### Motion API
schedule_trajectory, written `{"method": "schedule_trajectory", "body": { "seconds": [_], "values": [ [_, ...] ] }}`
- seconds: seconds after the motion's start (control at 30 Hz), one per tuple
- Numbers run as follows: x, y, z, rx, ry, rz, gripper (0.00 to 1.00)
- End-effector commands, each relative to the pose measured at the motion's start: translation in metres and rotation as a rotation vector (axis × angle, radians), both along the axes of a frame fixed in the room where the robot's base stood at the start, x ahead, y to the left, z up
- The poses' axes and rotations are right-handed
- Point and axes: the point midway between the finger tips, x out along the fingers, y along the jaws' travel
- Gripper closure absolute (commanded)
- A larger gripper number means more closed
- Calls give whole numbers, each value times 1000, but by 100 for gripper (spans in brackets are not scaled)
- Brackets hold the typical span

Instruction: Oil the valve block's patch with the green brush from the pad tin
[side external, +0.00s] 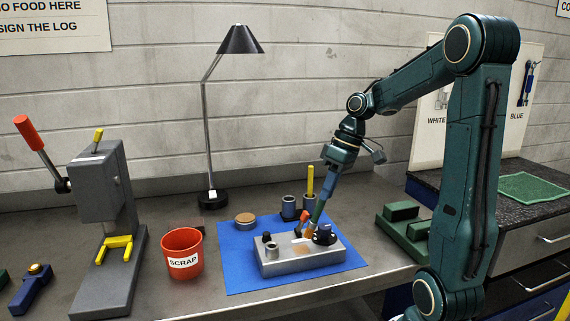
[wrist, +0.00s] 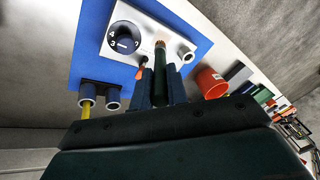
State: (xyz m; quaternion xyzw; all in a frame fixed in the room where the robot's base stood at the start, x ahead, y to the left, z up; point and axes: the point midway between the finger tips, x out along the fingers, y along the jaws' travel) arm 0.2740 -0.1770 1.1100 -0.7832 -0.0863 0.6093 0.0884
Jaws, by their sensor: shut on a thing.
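My gripper (side external: 327,188) is shut on the green brush (side external: 319,211), which points down and slightly left. In the wrist view the green handle (wrist: 160,78) runs between the two blue fingers (wrist: 161,88). The brush's tan bristle end is over the grey valve block (side external: 300,266); I cannot tell whether it touches. A pale tan patch (side external: 303,248) shows on the block's top, just below the bristles. The block has a dark knob (side external: 324,234) with numbers and a red-handled lever (side external: 302,221). The round pad tin (side external: 245,220) with a brown top stands behind left.
The block lies on a blue mat (side external: 235,270). Holder cups (side external: 289,206) stand behind it, one with a yellow-handled brush (side external: 310,180). Left are a red scrap bucket (side external: 182,252), a press (side external: 102,190) and a lamp (side external: 208,110). A green fixture (side external: 405,232) stands right.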

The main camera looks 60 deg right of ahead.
Motion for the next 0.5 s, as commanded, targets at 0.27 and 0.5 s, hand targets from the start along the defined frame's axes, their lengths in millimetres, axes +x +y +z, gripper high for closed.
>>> {"method": "schedule_trajectory", "body": {
  "seconds": [0.27, 0.5],
  "values": [
    [0, -1, 26, -3, -2, 0, 100],
    [1, 0, 45, -2, -3, 0, 100]
  ]
}}
